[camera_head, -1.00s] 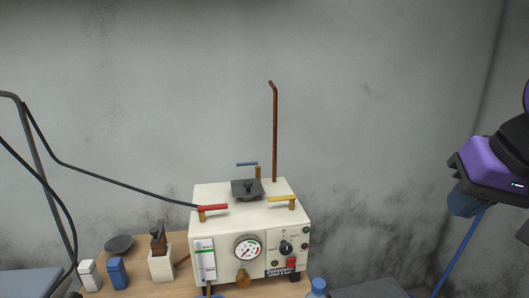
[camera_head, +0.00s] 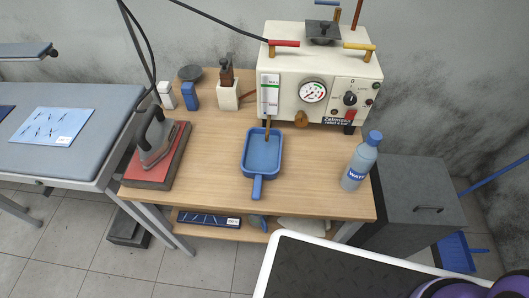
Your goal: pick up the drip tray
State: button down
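The drip tray (camera_head: 262,152) is a shallow blue tray with a short handle (camera_head: 257,188) that points toward the table's front edge. It lies on the wooden table (camera_head: 210,150) below the front of a cream steam machine (camera_head: 320,65). A brown spout from the machine hangs over the tray's back rim. My gripper is not visible now; only a purple and black part of my own body shows at the bottom right.
A water bottle (camera_head: 361,160) stands right of the tray. An iron (camera_head: 155,140) rests on a red pad at the table's left. Small containers (camera_head: 190,96) stand behind. An ironing board (camera_head: 60,130) is at left, a grey cabinet (camera_head: 425,200) at right. Bare wood surrounds the tray.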

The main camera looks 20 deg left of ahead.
aim_at(260, 160)
jog(key=u, duration=1.4)
jog(key=k+l+u, duration=0.2)
jog(key=l, duration=0.2)
jog(key=l+u, duration=0.2)
jog(key=l, duration=0.2)
jog(key=k+l+u, duration=0.15)
jog(key=l, duration=0.2)
jog(key=k+l+u, duration=0.2)
jog(key=l, duration=0.15)
jog(key=i+l, duration=0.05)
jog(key=i, duration=0.05)
